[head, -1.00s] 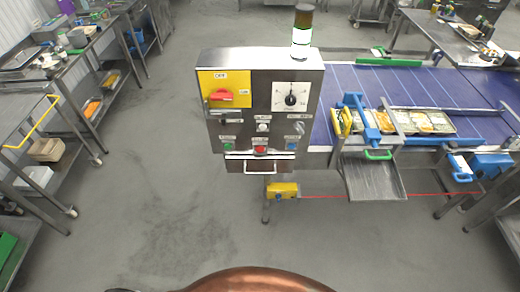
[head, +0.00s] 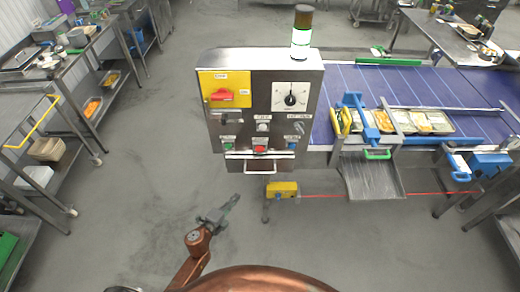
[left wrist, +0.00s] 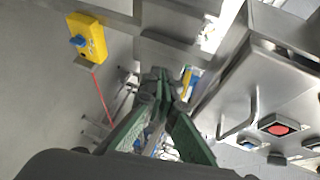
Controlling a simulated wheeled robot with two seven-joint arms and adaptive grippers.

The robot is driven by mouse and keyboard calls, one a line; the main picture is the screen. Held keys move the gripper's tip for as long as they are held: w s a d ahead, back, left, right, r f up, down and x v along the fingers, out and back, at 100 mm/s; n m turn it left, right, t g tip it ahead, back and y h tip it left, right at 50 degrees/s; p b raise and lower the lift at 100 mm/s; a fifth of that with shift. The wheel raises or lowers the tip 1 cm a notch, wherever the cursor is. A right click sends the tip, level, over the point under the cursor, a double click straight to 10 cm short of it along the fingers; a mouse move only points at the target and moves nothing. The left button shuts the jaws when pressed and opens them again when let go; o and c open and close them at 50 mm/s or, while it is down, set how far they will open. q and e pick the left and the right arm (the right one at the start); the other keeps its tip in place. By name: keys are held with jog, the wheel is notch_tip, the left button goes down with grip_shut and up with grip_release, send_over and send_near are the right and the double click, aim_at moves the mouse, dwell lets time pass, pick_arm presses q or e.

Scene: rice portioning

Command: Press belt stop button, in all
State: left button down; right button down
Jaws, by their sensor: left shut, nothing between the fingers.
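A steel control box (head: 245,125) stands at the centre of the head view. On its front lower row are a green button (head: 229,147), a red button (head: 260,149) and a blue button (head: 291,146). The red button also shows at the right of the left wrist view (left wrist: 279,129). My left gripper (head: 234,201) is below and left of the box in the head view, apart from it, with its fingers shut and empty. In the left wrist view its green fingers (left wrist: 158,86) meet at their tips. My right gripper is not in view.
A blue conveyor belt (head: 360,82) with filled trays (head: 420,122) runs to the right of the box. A yellow sensor box (head: 282,188) with a red beam sits below. A handle (head: 260,170) sticks out under the box. Steel tables stand left; the floor between is clear.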

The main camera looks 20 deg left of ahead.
aim_at(260, 148)
pick_arm(q)
jog(key=s+d+r+m+h, duration=0.1)
jog(key=d+r+m+h, duration=0.2)
jog(key=r, duration=0.9)
jog(key=d+r+m+t+h, duration=0.1)
jog(key=d+r+m+h, duration=0.2)
jog(key=d+r+m, duration=0.5)
notch_tip(260, 148, up, 4)
jog(key=shift+s+d+r+m, duration=0.1)
jog(key=shift+s+d+m, duration=0.05)
jog(key=shift+s+m, duration=0.25)
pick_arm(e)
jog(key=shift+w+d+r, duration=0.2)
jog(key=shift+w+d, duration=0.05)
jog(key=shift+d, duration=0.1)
pick_arm(q)
jog(key=shift+w+a+b, duration=0.15)
jog(key=shift+w+a, duration=0.25)
jog(key=shift+w, duration=1)
jog(key=shift+w+a+b, duration=0.2)
jog(key=shift+w+a, duration=0.25)
jog(key=shift+w, duration=1)
jog(key=shift+w+a+b, duration=0.15)
jog(key=shift+w+a, duration=0.25)
jog(key=shift+w, duration=1)
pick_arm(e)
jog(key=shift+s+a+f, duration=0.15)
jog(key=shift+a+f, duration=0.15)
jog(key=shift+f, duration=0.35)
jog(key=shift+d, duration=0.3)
